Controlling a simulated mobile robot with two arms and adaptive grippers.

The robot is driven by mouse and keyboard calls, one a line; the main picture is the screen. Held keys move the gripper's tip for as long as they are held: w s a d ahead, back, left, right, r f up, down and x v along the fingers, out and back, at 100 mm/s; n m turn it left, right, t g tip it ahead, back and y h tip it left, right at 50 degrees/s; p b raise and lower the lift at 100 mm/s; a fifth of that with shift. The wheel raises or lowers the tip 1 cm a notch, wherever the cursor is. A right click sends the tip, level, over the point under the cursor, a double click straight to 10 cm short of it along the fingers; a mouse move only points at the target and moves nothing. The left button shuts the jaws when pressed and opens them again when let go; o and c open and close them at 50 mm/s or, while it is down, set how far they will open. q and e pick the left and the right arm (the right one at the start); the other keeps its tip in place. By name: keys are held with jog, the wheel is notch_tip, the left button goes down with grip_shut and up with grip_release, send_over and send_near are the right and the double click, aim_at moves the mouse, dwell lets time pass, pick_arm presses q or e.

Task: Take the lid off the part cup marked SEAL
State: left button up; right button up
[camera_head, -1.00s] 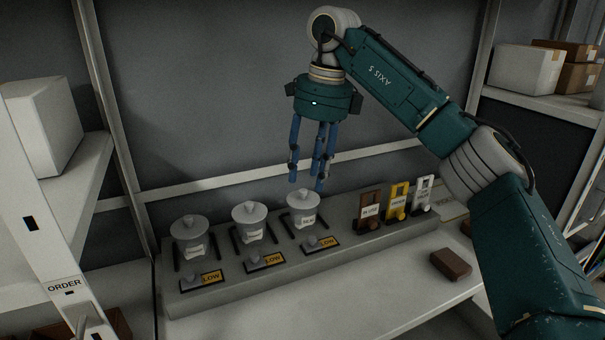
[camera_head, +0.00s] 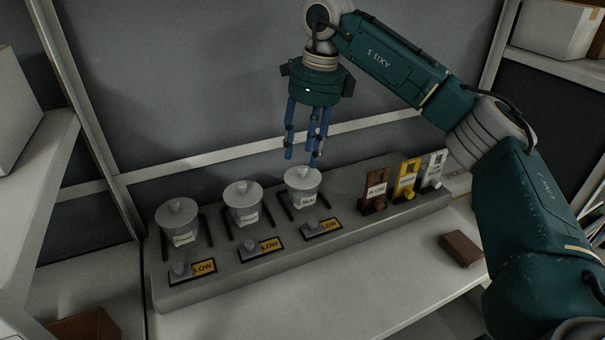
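Three lidded grey part cups stand in a row on a grey block. The right cup (camera_head: 301,197) carries a label that seems to read SEAL; its lid (camera_head: 302,179) with a round knob is on. The middle cup (camera_head: 245,212) and left cup (camera_head: 184,232) also have their lids on, and their labels are too small to read. My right gripper (camera_head: 302,160) points down just above the knob of the right cup's lid. Its blue fingers are apart with nothing between them; whether a fingertip touches the knob I cannot tell. My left gripper is out of view.
Knobs with yellow LOW plates (camera_head: 329,226) sit before the cups. Brown, yellow and white labelled holders (camera_head: 406,181) stand on the block's right. A brown block (camera_head: 460,249) lies on the bench. Shelves flank both sides; a wall stands close behind.

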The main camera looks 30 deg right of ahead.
aim_at(303, 167)
notch_tip(303, 167, down, 4)
jog(key=shift+s+a+r+p, duration=0.1)
jog(key=shift+r+p, duration=0.15)
jog(key=shift+p, duration=0.45)
jog(key=shift+f, duration=0.2)
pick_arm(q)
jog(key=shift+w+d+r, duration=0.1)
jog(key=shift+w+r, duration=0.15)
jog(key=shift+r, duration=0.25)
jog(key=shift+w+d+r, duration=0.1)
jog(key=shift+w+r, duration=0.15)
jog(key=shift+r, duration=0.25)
pick_arm(e)
jog(key=shift+f, duration=0.1)
jog(key=c, duration=0.9)
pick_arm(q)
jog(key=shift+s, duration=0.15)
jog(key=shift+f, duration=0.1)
